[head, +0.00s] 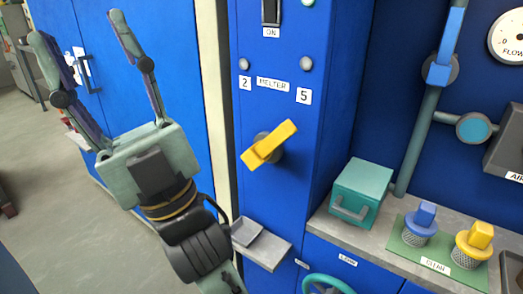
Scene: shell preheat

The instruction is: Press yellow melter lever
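The yellow melter lever (269,144) sits on the front of the blue melter cabinet (274,200). It is tilted, its upper end to the right, on a dark round hub. A MELTER label (273,85) is above it, with a 2 plate (245,83) at left and a 5 plate (304,96) at right. My gripper (80,25) is to the left of the lever, fingers pointing up and spread wide apart. It is open and empty, and does not touch the lever.
A small grey tray (265,244) juts out below the lever. To the right, a counter holds a teal box (359,188) and blue (420,222) and yellow (473,243) handled baskets on a green mat. A teal wheel (326,285) is below. Open floor lies at left.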

